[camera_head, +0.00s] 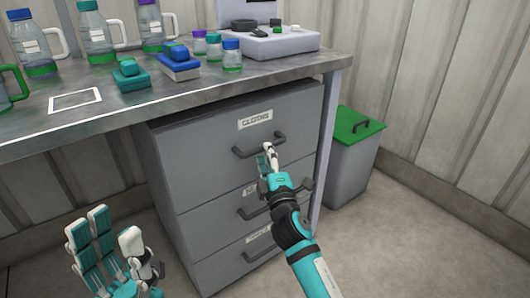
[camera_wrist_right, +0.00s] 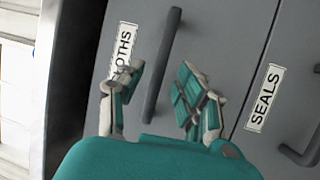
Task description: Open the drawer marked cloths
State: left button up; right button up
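The grey cabinet (camera_head: 225,120) under the bench has three stacked drawers, all closed. The top drawer's label (camera_head: 255,119) is blurred in the head view; in the right wrist view its label (camera_wrist_right: 122,45) ends in "OTHS", partly hidden by a finger. Its dark bar handle (camera_head: 243,153) also shows in the right wrist view (camera_wrist_right: 163,65). My right gripper (camera_head: 267,158) is at this handle. Its fingers (camera_wrist_right: 160,85) are open, one on each side of the bar, with gaps visible. My left gripper (camera_head: 104,240) is open and empty, low at the left.
The drawer below is marked "SEALS" (camera_wrist_right: 265,98). A bench (camera_head: 160,95) above holds bottles, small jars, coloured blocks and a scale (camera_head: 275,45). A grey bin with a green lid (camera_head: 352,128) stands right of the cabinet. Floor (camera_head: 400,230) in front is clear.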

jog(key=shift+b+x, duration=0.35)
jog(key=shift+x, duration=1.4)
jog(key=shift+s, duration=0.1)
grip_shut()
